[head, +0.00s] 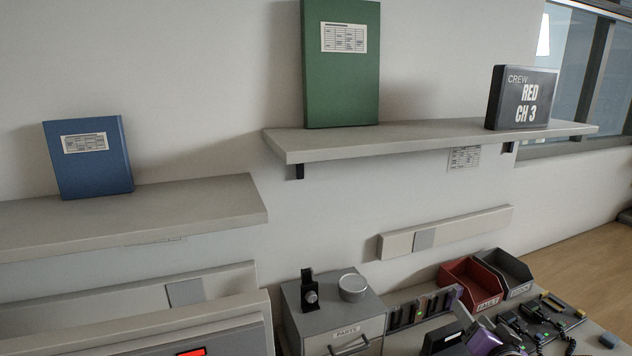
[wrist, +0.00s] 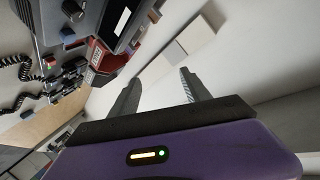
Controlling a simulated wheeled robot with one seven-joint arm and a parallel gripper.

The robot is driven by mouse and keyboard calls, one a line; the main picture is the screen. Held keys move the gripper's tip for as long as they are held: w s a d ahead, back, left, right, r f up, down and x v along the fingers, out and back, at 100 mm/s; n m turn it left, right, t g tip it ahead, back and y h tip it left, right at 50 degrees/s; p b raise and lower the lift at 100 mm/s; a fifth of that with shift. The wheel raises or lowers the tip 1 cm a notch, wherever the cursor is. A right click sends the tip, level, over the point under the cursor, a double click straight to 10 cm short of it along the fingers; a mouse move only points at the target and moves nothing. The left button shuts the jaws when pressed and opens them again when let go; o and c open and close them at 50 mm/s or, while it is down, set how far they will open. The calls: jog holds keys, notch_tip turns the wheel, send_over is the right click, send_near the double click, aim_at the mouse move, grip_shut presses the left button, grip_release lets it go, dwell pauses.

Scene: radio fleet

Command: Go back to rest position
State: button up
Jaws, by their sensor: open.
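My gripper (wrist: 160,76) shows in the wrist view with its two dark fingers apart and nothing between them. Its purple body with a small lit strip fills the bottom of that view. The wrist view is tilted, with pale wall beyond the fingers. In the head view, purple and grey parts (head: 484,338) that look like my arm's end are low at the right, over the bench; the fingers cannot be made out there.
A red bin (head: 470,284) and a dark grey bin (head: 507,270) stand behind several radios on the bench. A drawer cabinet (head: 318,318) holds a round tin (head: 352,287). Shelves above carry a green binder (head: 342,95), a blue binder (head: 90,170) and a crew sign (head: 522,98).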

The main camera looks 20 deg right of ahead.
jog(key=s+a+n+t+h, duration=0.1)
jog(key=s+a+n+t, duration=0.2)
jog(key=s+a, duration=1.5)
jog(key=s+a+n+g+y, duration=0.1)
jog(key=s+a+n+y, duration=0.1)
jog(key=s, duration=0.5)
jog(key=s+a+f+n+y, duration=0.1)
jog(key=s+a+n+y, duration=0.1)
jog(key=s+a, duration=0.2)
jog(key=s+a+n+g+y, duration=0.1)
jog(key=s+a+n+y, duration=0.1)
jog(key=s, duration=0.8)
jog(key=shift+s+a+f+n+g+y, duration=0.25)
jog(key=shift+a+n, duration=0.25)
jog(key=shift+a, duration=0.4)
